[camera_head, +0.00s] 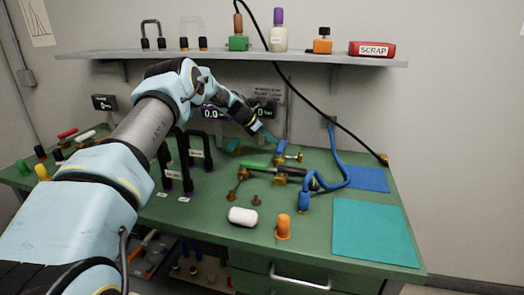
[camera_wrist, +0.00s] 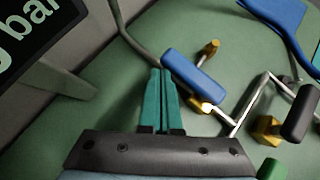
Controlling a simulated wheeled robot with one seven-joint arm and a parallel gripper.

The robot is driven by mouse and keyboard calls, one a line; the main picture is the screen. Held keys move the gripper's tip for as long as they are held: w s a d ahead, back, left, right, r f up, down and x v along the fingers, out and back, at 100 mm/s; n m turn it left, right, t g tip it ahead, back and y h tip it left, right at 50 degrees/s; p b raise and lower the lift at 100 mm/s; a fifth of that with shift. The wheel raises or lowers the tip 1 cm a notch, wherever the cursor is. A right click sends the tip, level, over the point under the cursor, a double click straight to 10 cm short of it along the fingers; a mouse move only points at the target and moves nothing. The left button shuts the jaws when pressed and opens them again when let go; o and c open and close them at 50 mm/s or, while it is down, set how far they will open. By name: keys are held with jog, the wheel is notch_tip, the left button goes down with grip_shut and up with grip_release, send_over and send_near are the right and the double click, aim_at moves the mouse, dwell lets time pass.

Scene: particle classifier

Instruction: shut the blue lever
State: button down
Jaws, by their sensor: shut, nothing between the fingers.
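The blue lever (camera_wrist: 193,75) is a blue handle on a brass valve fitting with a thin metal pipe. In the head view the blue lever (camera_head: 282,147) is small, near the back of the green bench. My gripper (camera_wrist: 161,72) has teal fingers pressed together with nothing between them. The fingertips are just left of the blue handle in the wrist view; I cannot tell whether they touch it. In the head view my gripper (camera_head: 270,138) reaches down beside the lever from the upper left.
A black handle (camera_wrist: 300,112) and a green handle (camera_wrist: 272,170) lie right of the blue lever. A blue hose (camera_head: 340,160) runs at the right. Black upright loops (camera_head: 184,150) stand left of it. A display (camera_wrist: 35,35) is close on the left.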

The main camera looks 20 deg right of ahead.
jog(key=b+v, duration=0.2)
jog(key=v, duration=0.8)
jog(key=shift+a+r, duration=0.25)
